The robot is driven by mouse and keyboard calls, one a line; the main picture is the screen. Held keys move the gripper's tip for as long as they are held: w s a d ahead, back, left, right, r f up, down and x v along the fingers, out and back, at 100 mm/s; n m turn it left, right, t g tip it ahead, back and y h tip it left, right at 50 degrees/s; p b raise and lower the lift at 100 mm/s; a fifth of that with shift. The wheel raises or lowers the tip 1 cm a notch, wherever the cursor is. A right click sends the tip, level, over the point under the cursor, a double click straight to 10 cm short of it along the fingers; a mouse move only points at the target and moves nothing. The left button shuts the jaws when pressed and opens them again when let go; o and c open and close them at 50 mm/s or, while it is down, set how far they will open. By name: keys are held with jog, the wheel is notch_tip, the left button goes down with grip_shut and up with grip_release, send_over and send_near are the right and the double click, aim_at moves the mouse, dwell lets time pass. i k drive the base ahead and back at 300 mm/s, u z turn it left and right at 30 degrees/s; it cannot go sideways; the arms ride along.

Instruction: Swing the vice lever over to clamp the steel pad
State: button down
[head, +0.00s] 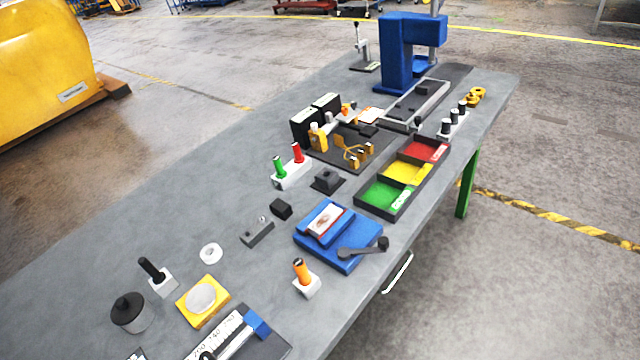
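The blue vice (340,254) sits on the grey bench near its right-hand edge, right of the picture's middle. Its dark lever (362,249) lies low across the front of the vice, with the knobbed end (382,243) pointing right. A pale plate with a reddish mark (326,219) lies in the upper part of the vice; I cannot tell whether this is the steel pad or whether it is gripped. My gripper is not in view, and nothing touches the lever.
An orange-handled tool in a white holder (304,278) stands close in front of the vice. A tray with green, yellow and red compartments (390,213) lies behind it. A yellow block with a pale disc (203,299) is at left. The bench's left side is mostly clear.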

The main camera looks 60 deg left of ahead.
aim_at(344, 253)
jog(key=u, duration=0.25)
jog(key=i, duration=1.15)
jog(key=u, duration=0.25)
jog(key=k, duration=0.75)
jog(key=z, duration=0.3)
jog(key=i, duration=0.75)
jog(key=u, duration=0.2)
jog(key=k, duration=0.45)
jog(key=u, duration=0.05)
